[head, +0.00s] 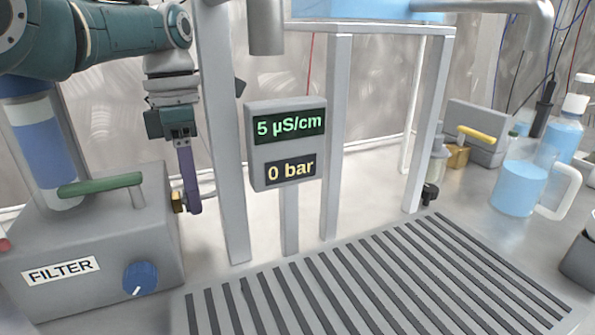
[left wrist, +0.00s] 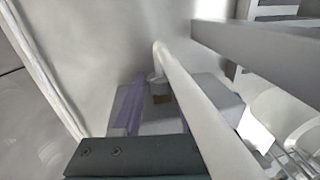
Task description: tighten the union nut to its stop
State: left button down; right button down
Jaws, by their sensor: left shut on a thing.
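The union nut (head: 177,202) is a small brass piece on the right side of the grey FILTER housing (head: 90,240). My left gripper (head: 192,207) reaches down from above with its purple fingers at the nut, shut on it; the fingers hide part of it. In the left wrist view a bit of the brass nut (left wrist: 162,98) shows beside a purple finger (left wrist: 125,108), below a pale collar. A pale pipe (left wrist: 180,85) bends there and crosses the view. How far the nut is turned cannot be seen. My right gripper is not in view.
A display (head: 288,145) reading 5 µS/cm and 0 bar stands right of my left gripper, behind a slotted drain grate (head: 380,270). Steel posts (head: 222,140) rise close by. The housing has a green lever (head: 100,184) and blue knob (head: 140,278). A jug (head: 520,180) stands far right.

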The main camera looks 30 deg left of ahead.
pick_arm(q)
jog(key=shift+c, duration=2.2)
grip_release()
jog(key=shift+r, duration=0.45)
notch_tip(320, 180, up, 9)
jog(key=w+a+p, duration=0.1)
jog(key=p, duration=0.1)
